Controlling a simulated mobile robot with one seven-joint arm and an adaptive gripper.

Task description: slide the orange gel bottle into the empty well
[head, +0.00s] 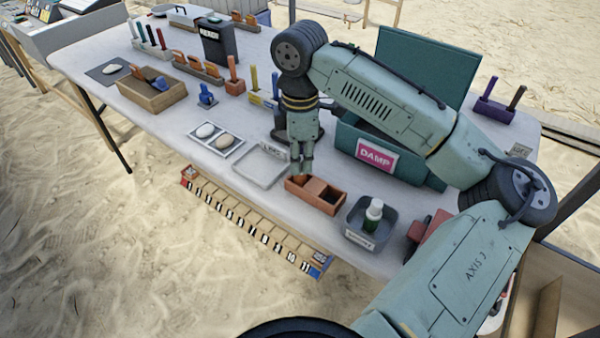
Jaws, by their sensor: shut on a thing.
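My gripper (301,168) points down over an orange-brown box (318,207) with two wells near the table's front edge. It is shut on a small orange thing, seemingly the orange gel bottle (300,179), mostly hidden by the fingers and at the box's left well. I cannot tell how deep it sits, or whether it touches the box's walls. The right well (327,196) looks dark and empty.
A grey bin (361,239) with a white-capped green bottle (374,212) stands right of the box. An empty pale tray (262,165) lies to its left. A teal case labelled DAMP (405,168) stands behind. A numbered scale strip (250,222) runs along the front edge.

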